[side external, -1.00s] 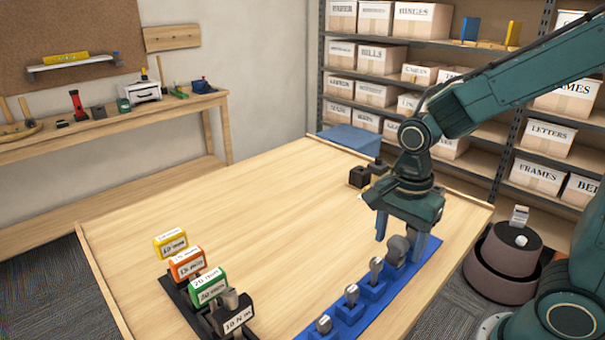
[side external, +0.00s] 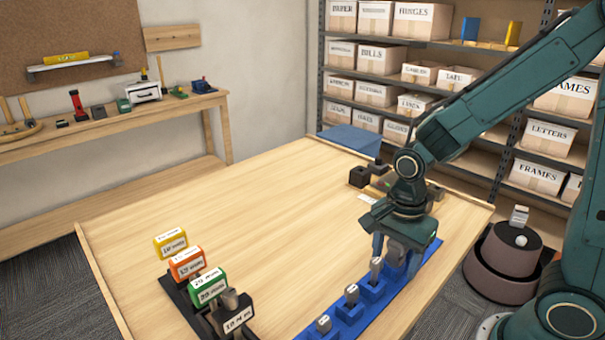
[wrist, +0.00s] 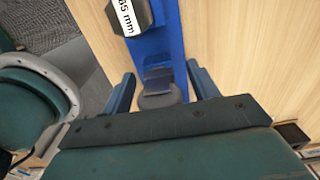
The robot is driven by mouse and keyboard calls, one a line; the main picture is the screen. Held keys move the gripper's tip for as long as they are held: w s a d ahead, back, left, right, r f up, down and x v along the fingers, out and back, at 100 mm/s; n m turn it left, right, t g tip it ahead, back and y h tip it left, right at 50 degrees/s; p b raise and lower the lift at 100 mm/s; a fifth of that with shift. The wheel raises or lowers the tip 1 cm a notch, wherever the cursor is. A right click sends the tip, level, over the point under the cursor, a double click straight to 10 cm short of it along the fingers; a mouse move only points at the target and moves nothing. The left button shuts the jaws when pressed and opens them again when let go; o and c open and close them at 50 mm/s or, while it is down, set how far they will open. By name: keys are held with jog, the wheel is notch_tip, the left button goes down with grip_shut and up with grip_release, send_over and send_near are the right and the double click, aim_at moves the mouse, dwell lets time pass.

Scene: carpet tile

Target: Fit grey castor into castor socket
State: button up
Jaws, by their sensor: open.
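A grey castor-like piece (wrist: 160,92) stands at the far end of the blue rack (wrist: 172,45), between the fingers of my gripper (wrist: 161,88) in the wrist view. My gripper is open, with one finger on each side of the piece and gaps visible. In the side view my gripper (side external: 396,258) is low over the rack's far end, and its hand hides the top of the grey piece (side external: 394,252). Several other grey pieces (side external: 351,295) stand in a row along the rack. I cannot tell for certain which object is the castor socket.
Small dark blocks (side external: 358,177) stand at the table's back edge, behind my gripper. A dark rack (side external: 205,305) with yellow, orange, green and black labelled blocks is at front left. The middle of the wooden table (side external: 255,215) is clear.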

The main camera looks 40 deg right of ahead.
jog(key=c, duration=1.1)
jog(key=shift+r, duration=0.1)
jog(key=shift+r, duration=4.9)
jog(key=shift+w, duration=0.1)
jog(key=w+d+r, duration=0.1)
jog(key=w+d, duration=2.2)
jog(key=w, duration=0.1)
jog(key=shift+w+r, duration=0.2)
jog(key=shift+w, duration=0.2)
